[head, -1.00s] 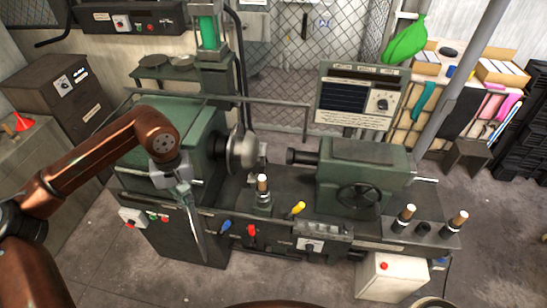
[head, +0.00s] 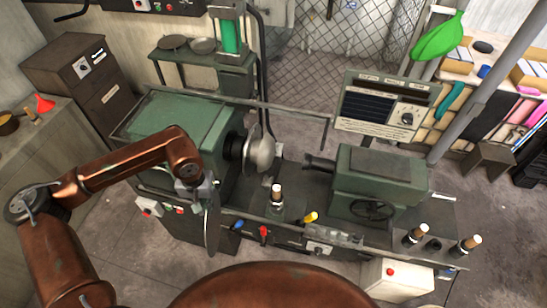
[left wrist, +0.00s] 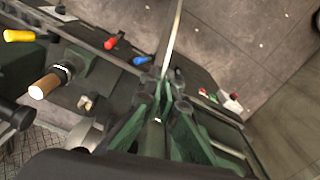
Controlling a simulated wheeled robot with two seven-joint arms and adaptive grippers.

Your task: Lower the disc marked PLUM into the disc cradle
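My left gripper (head: 207,193) is in front of the green lathe's headstock, at its left end. It is shut on a thin grey disc (head: 211,230), which hangs below the fingers, upright and seen nearly edge-on. In the left wrist view the gripper's fingers (left wrist: 170,82) pinch the disc (left wrist: 174,38), which shows as a thin pale strip running up to the top edge. No PLUM lettering is readable on it. I cannot clearly make out a disc cradle. My right gripper is not in view.
The lathe's headstock (head: 180,125) with its round metal form (head: 260,153) stands just behind the held disc. Coloured levers, including a red one (head: 263,232), stick out to its right. Floor at lower left is clear.

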